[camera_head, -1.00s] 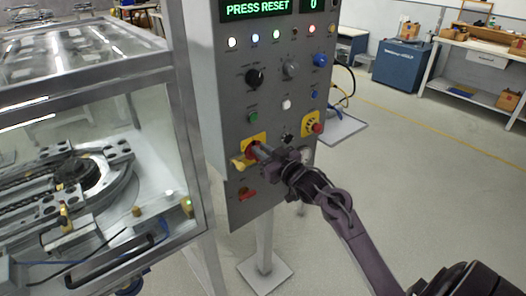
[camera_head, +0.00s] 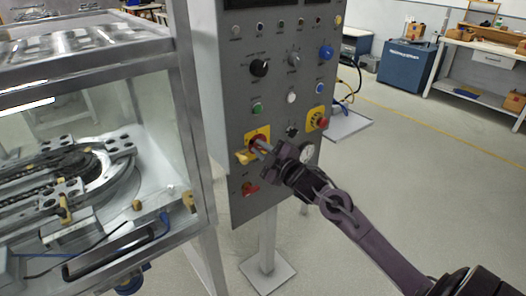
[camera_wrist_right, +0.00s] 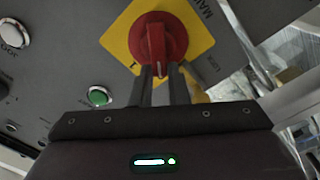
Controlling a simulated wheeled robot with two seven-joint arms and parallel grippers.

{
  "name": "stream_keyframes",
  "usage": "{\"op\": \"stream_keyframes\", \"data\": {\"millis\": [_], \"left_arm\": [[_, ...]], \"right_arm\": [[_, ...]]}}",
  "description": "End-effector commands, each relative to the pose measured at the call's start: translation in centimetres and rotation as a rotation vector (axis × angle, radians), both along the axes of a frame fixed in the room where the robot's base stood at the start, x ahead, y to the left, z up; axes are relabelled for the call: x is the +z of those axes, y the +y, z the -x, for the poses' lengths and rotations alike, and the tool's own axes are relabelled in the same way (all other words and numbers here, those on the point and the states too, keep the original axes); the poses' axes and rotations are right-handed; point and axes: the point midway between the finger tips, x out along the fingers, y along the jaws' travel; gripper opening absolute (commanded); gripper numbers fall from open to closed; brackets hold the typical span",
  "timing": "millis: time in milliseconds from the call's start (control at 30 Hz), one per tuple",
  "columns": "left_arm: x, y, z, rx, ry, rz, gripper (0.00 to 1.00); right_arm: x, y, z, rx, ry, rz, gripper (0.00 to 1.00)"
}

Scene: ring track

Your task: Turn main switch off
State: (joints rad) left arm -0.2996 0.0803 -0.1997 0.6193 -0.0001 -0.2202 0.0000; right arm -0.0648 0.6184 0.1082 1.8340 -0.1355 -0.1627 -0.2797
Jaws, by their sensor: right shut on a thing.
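The main switch is a red rotary knob (camera_head: 256,141) on a yellow plate (camera_head: 247,133), on the grey control panel (camera_head: 285,112). In the right wrist view, the red knob (camera_wrist_right: 160,38) sits on its yellow plate (camera_wrist_right: 118,40). My right gripper (camera_head: 262,148) reaches it from the lower right. In the wrist view, the two fingers of my right gripper (camera_wrist_right: 160,76) are closed around the handle of the knob. The fingers hide part of the knob in the head view. The panel lamps (camera_head: 281,22) look unlit, and the visible strip of the display (camera_head: 262,4) is dark. My left gripper is out of view.
A red emergency button (camera_head: 323,122) on yellow, a green button (camera_head: 257,108), a black selector (camera_head: 259,67) and a lower red switch (camera_head: 250,188) are close by. The glass-walled ring track machine (camera_head: 90,110) stands at left. Open floor (camera_head: 420,190) lies at right.

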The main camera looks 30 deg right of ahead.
Motion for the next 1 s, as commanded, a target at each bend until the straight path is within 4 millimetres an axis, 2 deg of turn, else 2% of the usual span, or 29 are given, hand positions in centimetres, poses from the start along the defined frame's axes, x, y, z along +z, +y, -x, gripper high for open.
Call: {"op": "stream_keyframes", "data": {"millis": [500,733,1000], "left_arm": [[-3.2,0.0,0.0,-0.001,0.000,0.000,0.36],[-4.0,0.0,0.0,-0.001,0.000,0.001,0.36],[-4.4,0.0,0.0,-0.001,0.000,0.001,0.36]], "right_arm": [[-1.2,0.5,0.0,0.001,-0.037,0.454,0.00],[-1.5,0.5,0.0,0.002,-0.046,0.578,0.00],[-1.6,0.5,0.0,0.000,-0.050,0.645,0.00]]}}
